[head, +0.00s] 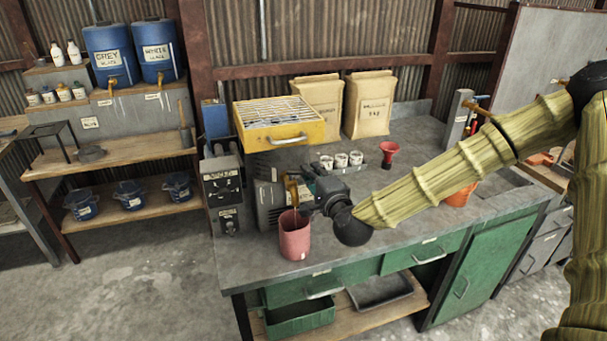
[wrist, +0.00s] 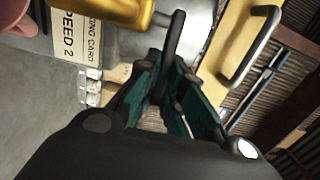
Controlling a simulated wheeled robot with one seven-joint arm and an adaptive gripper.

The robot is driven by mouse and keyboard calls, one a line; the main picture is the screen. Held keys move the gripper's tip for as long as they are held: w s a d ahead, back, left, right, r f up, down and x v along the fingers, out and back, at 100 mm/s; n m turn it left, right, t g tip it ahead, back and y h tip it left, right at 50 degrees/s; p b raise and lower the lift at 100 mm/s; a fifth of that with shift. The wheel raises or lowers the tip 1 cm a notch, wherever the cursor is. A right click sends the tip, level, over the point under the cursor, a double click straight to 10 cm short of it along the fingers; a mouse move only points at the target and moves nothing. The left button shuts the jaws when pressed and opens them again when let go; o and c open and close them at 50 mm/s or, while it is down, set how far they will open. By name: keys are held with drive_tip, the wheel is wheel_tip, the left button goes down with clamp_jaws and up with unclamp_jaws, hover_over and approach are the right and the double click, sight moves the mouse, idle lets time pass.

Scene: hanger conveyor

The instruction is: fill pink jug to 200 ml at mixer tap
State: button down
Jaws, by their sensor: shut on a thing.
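The pink jug (head: 294,240) stands upright on the bench near its front edge, below the brass tap (head: 292,190) of the grey mixer (head: 268,205). Its pink edge shows at the top left of the wrist view (wrist: 15,18). My gripper (head: 312,182) is at the tap, just above and right of the jug. In the wrist view its green-padded fingers (wrist: 168,75) are shut on the dark tap lever (wrist: 174,42), which rises from the brass tap body (wrist: 125,12). The liquid level and any scale on the jug cannot be read.
White cups (head: 341,161) and a red funnel (head: 389,152) are further right. An orange container (head: 460,196) is under my arm. A dark control box (head: 222,185) stands left.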

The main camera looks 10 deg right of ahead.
drive_tip(key=c, duration=1.5)
unclamp_jaws()
drive_tip(key=shift+w+d, duration=0.1)
drive_tip(key=shift+d, duration=0.15)
drive_tip(key=shift+a, duration=0.15)
drive_tip(key=s, duration=0.4)
drive_tip(key=s+d, duration=0.1)
drive_tip(key=s, duration=0.7)
drive_tip(key=shift+d, duration=0.3)
